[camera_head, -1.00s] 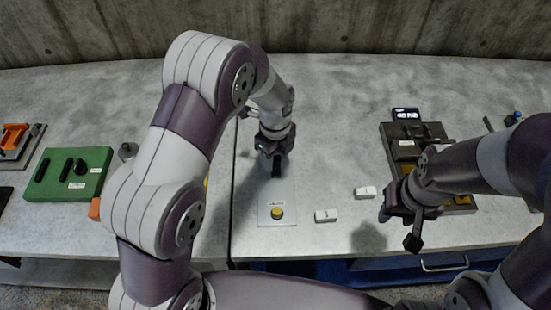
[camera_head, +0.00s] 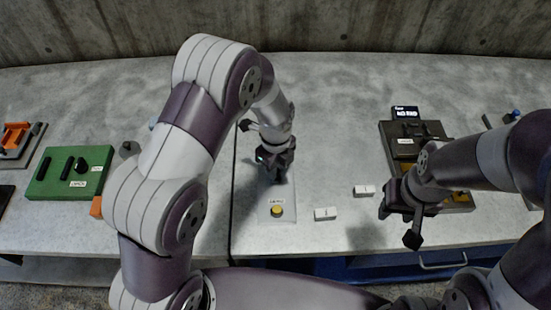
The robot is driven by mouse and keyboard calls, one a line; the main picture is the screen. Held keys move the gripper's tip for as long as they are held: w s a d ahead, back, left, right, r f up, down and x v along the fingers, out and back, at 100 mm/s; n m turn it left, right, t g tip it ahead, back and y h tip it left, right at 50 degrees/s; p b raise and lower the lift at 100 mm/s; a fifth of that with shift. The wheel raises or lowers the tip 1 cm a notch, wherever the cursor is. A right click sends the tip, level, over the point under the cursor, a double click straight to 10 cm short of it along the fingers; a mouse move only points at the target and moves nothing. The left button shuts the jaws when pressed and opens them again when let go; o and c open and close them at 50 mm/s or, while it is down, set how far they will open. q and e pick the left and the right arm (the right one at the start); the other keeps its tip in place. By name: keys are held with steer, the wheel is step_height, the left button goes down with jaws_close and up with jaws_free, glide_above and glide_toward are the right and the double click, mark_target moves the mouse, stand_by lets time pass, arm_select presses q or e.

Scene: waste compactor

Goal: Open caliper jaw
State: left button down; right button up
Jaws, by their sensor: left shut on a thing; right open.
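A pale grey plate (camera_head: 264,210) with a yellow button (camera_head: 277,211) and a small label too small to read lies at the table's middle. My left gripper (camera_head: 277,176) points down over the plate's far part, behind the button. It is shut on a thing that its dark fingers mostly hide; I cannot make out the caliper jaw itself. My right gripper (camera_head: 396,226) is open and empty above the front edge, in front of a dark fixture (camera_head: 402,150) with a lit display (camera_head: 405,113).
Two white labelled blocks (camera_head: 325,214) (camera_head: 364,191) lie right of the plate. A green board (camera_head: 52,185) with dark parts and an orange tool (camera_head: 17,136) stand at the left. My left arm hides the table between. The table behind the plate is clear.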

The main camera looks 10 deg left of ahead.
arm_select(q)
steer(key=shift+s, duration=0.2)
steer(key=c, duration=0.9)
jaws_free()
steer(key=shift+c, duration=0.2)
step_height(320, 180, up, 13)
steer(key=b, duration=0.1)
steer(key=shift+f, duration=0.15)
